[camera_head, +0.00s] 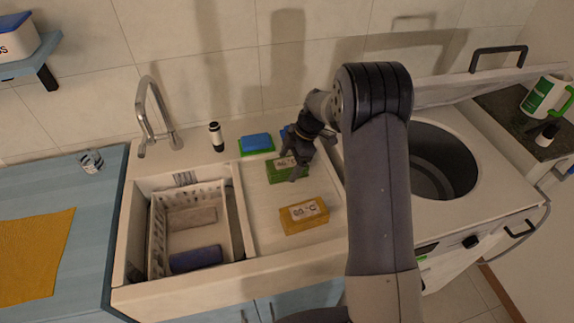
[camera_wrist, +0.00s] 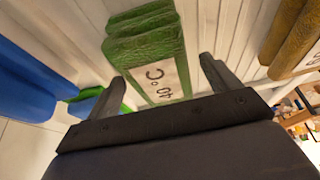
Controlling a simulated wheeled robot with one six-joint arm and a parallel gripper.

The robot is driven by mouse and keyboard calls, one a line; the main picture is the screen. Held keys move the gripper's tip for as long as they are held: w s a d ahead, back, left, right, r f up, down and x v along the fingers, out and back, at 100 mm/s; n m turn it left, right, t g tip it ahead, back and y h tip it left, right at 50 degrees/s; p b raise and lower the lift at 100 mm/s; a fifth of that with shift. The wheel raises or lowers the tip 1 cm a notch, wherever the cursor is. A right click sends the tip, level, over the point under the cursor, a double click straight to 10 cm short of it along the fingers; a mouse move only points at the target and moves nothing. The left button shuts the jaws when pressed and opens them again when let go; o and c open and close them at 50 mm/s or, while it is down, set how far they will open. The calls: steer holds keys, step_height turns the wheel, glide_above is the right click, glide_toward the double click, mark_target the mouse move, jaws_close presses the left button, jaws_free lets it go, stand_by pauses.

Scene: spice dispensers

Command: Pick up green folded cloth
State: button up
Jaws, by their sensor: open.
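The green folded cloth (camera_head: 280,173) lies on the ribbed white drainboard and carries a white label. In the wrist view the green cloth (camera_wrist: 146,50) shows its label reading 40 °C, just ahead of the fingers. My gripper (camera_head: 291,175) is over the cloth and hides part of it in the head view. In the wrist view my gripper's two fingers (camera_wrist: 163,84) are spread apart, one near each side of the cloth's near end. Nothing is held. I cannot tell whether the fingers touch the cloth.
A yellow folded cloth (camera_head: 304,215) with a label lies in front on the drainboard. A blue sponge on green (camera_head: 257,143) and a dark-topped bottle (camera_head: 216,137) stand behind. A white basket (camera_head: 158,240) with cloths sits in the sink at left. An open washer drum (camera_head: 435,165) is at right.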

steer(key=shift+a+f, duration=0.2)
steer(key=shift+f, duration=0.3)
steer(key=c, duration=1.1)
